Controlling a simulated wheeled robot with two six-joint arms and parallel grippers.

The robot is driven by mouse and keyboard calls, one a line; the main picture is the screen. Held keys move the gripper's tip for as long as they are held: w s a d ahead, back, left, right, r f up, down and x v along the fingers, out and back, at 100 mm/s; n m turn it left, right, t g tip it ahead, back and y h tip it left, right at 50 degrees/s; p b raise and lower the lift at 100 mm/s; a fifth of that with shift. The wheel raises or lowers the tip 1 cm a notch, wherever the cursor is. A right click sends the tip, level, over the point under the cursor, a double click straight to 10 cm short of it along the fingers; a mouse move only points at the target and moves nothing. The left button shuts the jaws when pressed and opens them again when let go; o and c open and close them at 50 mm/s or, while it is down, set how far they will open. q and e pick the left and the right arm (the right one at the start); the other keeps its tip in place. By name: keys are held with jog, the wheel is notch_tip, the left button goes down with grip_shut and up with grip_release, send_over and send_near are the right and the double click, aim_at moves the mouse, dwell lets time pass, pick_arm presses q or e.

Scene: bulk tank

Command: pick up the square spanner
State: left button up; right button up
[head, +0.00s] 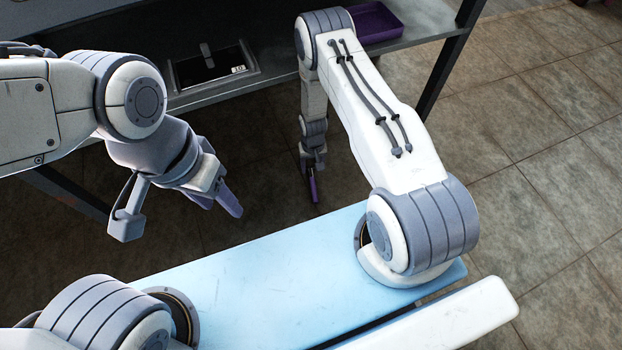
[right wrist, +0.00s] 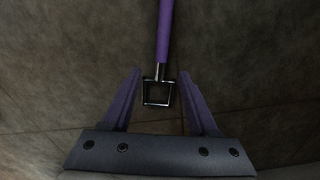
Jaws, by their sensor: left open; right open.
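The square spanner shows in the right wrist view, with a purple handle (right wrist: 165,30) running up out of the picture and a square metal frame end (right wrist: 158,93). The square end appears between the two open fingers of my right gripper (right wrist: 161,74), with space on both sides. I cannot tell how far below the fingers it is. In the head view my right gripper (head: 311,180) hangs down beside the bench's front edge, and I cannot make out the spanner there. My left gripper (head: 222,203) is open and empty at the left, pointing down to the right.
A grey metal bench (head: 275,35) runs across the back, with a dark leg (head: 447,65) at its right. A purple tray (head: 376,24) and a black panel in a metal frame (head: 212,66) are on it. Tiled floor (head: 560,130) lies clear at the right.

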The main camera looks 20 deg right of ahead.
aim_at(312, 177)
notch_tip(312, 177, down, 6)
jog(key=b, duration=0.4)
jog(key=shift+a+f, duration=0.1)
jog(key=shift+f, duration=0.15)
jog(key=shift+r, duration=0.1)
grip_shut()
